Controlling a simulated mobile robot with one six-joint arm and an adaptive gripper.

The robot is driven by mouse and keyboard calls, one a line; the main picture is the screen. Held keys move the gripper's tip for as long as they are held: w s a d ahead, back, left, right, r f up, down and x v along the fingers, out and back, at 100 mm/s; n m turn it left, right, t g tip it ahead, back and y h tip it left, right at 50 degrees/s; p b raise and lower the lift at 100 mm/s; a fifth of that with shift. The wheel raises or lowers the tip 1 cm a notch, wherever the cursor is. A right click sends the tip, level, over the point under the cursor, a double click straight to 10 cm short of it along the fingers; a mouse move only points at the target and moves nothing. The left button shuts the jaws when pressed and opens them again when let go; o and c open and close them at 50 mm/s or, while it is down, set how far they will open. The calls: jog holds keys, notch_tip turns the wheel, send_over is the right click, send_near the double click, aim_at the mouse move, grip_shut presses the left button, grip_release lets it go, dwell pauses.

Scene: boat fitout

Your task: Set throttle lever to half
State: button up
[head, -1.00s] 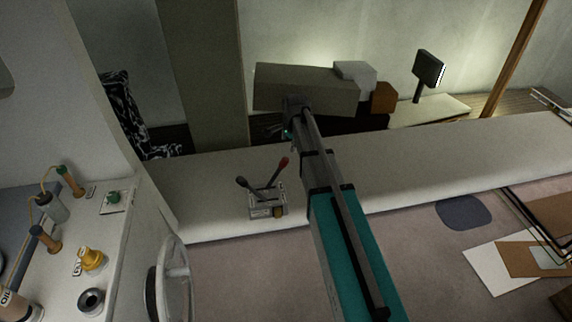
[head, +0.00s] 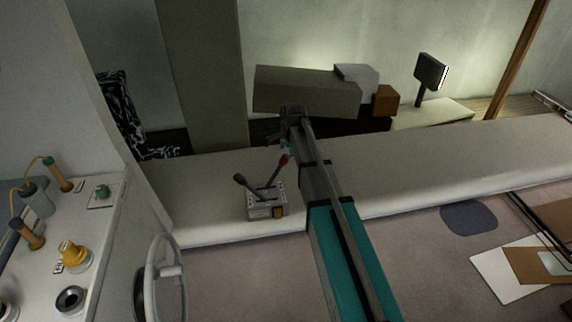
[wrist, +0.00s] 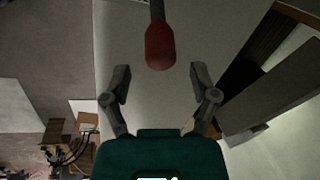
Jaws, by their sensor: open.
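A grey control box (head: 266,207) on the pale ledge carries two levers. One lever ends in a dark knob (head: 239,179) and leans left. The other ends in a red knob (head: 284,159) and leans right; I cannot read which is the throttle. My gripper (head: 284,142) is just above the red knob in the head view. In the wrist view my gripper (wrist: 160,78) is open and empty, and the red knob (wrist: 160,47) lies just beyond the fingertips, centred between them. The dark-knobbed lever is not seen in the wrist view.
A white panel (head: 112,235) with switches and a yellow knob (head: 75,255) stands at left, beside a steering wheel (head: 165,280). A long box (head: 305,90) lies behind the ledge. The pale ledge (head: 420,160) is clear to the right.

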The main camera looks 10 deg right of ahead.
aim_at(276, 173)
jog(key=shift+b+x, duration=2.05)
jog(key=shift+x, duration=0.3)
grip_shut()
